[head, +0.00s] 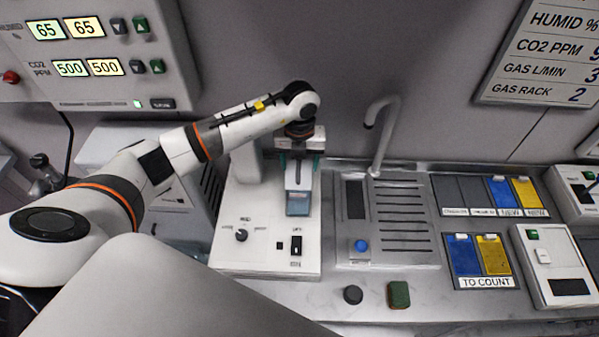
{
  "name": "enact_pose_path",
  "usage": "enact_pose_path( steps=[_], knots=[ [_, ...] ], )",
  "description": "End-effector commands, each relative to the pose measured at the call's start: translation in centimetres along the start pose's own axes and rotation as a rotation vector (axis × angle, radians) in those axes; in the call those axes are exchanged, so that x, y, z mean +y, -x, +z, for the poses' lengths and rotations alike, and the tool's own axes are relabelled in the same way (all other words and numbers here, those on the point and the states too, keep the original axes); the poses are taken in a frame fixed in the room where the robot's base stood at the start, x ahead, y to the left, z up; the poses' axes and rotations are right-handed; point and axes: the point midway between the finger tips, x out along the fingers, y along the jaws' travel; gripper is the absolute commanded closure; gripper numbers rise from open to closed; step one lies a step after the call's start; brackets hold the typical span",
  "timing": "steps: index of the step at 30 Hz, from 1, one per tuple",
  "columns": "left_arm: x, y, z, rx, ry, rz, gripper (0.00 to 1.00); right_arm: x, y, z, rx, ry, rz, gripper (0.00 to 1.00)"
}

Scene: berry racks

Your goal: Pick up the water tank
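A small tank-like container (298,203), with a white upper part and a translucent blue lower part, stands upright at the middle of a white appliance (265,258). I take it to be the water tank. My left gripper (300,170) points down over it. Its two teal-tipped fingers are apart, one on each side of the container's upper part. Small gaps seem to show, but contact is hard to judge. My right gripper is not in view.
A sink with a curved tap (380,135) and slotted drainer (403,215) lies right of the appliance. Blue and yellow cards sit in labelled trays (487,283). A control panel (100,50) hangs upper left.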

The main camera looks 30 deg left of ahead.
Motion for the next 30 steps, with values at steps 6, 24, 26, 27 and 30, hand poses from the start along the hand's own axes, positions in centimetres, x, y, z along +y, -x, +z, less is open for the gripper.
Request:
enact_pose_path(
  steps=[6,24,26,27,30],
  knots=[
    [0.0,0.1,0.0,0.000,0.000,0.000,0.74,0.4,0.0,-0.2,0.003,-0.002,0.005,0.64],
    [0.1,4.0,-0.2,0.008,-0.001,0.005,0.90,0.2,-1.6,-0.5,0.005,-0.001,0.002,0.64],
    [0.0,5.3,-0.2,0.007,-0.001,0.004,0.90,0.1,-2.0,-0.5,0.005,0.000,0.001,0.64],
    [0.1,6.1,-0.2,0.008,0.000,0.004,0.90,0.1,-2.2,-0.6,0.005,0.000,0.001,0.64],
    [0.0,7.8,-0.1,0.006,-0.001,0.002,0.90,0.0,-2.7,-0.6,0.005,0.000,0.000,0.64]
  ],
)
